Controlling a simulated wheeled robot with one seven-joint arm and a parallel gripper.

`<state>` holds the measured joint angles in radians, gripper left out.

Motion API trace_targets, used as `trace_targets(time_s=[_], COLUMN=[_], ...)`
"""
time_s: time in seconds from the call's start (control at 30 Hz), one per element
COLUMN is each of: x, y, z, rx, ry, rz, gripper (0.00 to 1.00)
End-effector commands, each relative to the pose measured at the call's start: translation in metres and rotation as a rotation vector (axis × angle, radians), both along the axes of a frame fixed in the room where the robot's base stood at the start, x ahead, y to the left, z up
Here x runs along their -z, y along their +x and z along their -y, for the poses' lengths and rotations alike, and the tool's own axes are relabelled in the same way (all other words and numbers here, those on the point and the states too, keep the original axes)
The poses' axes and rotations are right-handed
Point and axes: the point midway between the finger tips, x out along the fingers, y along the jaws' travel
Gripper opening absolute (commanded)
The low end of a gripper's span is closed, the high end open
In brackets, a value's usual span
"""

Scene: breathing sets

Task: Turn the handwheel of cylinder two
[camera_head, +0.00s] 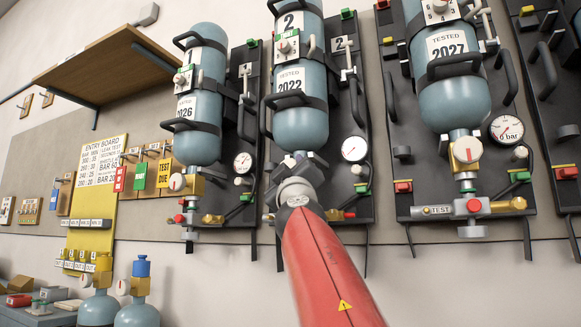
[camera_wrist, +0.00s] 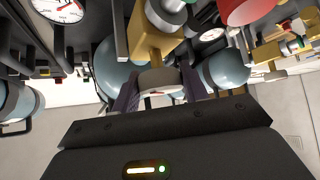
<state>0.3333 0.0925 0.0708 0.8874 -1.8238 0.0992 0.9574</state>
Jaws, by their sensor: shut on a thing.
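Cylinder two (camera_head: 302,122) is a pale blue bottle on a dark backboard, with a large 2 on top and a 2022 label. My red arm reaches up from below, and my gripper (camera_head: 297,166) is at the valve under this bottle. The arm and gripper hide the handwheel in the head view. In the wrist view my gripper (camera_wrist: 160,86) has its two dark fingers on either side of a pale round handwheel (camera_wrist: 162,79), shut on it. A brass valve body (camera_wrist: 153,42) is just beyond it.
Similar cylinders stand left (camera_head: 198,110) and right (camera_head: 453,95), with valves and gauges close by. A gauge (camera_head: 354,149) sits right of the gripper. A wooden shelf (camera_head: 105,62) juts out at upper left. The space below the boards is mostly clear.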

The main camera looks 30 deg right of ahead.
Motion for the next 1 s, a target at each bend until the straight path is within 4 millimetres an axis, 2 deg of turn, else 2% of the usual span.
trace_targets(time_s=[0.07,0.3,0.9,0.93,1.0], x=[-0.0054,-0.0036,-0.0006,-0.0005,-0.0005], y=[-0.0004,0.0003,-0.0006,-0.0005,-0.0005], z=[0.0003,0.0004,0.0007,0.0007,0.0007], rx=[0.001,-0.001,0.002,0.002,0.002], ry=[-0.028,-0.090,-0.115,-0.115,-0.115], rz=[-0.037,-0.117,-0.145,-0.145,-0.145], gripper=[0.21,0.21,0.21,0.45,0.54])
